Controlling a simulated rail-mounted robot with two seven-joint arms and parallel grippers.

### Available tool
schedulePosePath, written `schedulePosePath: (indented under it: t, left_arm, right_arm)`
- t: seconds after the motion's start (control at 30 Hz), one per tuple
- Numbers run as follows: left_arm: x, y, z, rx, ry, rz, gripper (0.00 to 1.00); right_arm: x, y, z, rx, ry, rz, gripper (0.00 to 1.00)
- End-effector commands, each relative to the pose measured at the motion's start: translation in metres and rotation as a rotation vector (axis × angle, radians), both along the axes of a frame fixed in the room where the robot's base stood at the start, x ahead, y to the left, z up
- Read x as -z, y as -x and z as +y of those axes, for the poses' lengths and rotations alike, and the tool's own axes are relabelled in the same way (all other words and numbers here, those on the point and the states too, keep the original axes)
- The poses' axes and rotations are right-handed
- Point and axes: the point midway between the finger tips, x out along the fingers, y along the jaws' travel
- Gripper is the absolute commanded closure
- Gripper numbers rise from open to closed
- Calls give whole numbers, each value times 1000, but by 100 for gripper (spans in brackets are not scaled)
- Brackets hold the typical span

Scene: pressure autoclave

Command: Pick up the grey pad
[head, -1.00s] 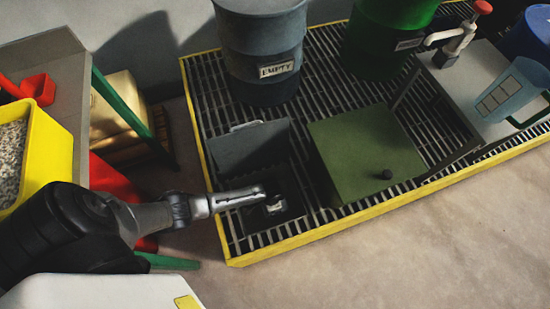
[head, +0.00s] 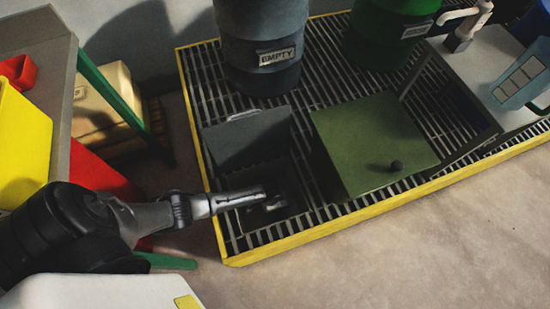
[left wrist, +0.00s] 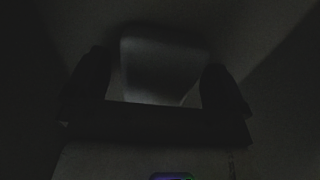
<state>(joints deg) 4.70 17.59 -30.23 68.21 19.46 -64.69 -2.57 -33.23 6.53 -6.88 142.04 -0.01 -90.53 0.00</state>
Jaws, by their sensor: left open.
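My left gripper (head: 268,203) reaches from the left into an open dark grey box (head: 262,226) on the grating, its raised lid (head: 247,143) standing behind. In the very dark left wrist view, the gripper's two fingers (left wrist: 158,88) are apart. A pale grey block-like shape (left wrist: 165,68), apparently the grey pad, shows between and beyond them. I cannot tell whether the fingers touch it. In the head view, my gripper and shadow mostly hide the inside of the box. My right gripper is not in view.
A green box (head: 368,140) with a dark knob stands to the right. A blue-grey drum (head: 262,25) labelled EMPTY and a green drum (head: 385,35) stand behind. A yellow rim (head: 290,245) edges the grating. A yellow bin (head: 22,150) is at left; the front floor is clear.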

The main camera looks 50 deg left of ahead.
Motion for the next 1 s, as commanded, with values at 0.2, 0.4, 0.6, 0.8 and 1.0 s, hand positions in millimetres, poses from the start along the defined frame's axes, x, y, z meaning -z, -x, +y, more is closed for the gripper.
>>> schedulePosePath:
  t: [0.2, 0.4, 0.6, 0.8, 1.0]
  left_arm:
    - [-1, 0, 0, 0, 0, -1, 1]
    - [0, 0, 0, 0, 0, 0, 20]
    - [0, 0, 0, 0, 0, 0, 39]
    - [0, 0, 0, 0, 0, 0, 49]
    - [-6, 0, 0, 0, 0, 0, 49]
  right_arm:
    - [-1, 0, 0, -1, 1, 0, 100]
    - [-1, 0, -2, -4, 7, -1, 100]
    - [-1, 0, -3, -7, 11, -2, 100]
    - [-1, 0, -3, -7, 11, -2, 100]
    - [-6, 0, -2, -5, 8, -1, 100]
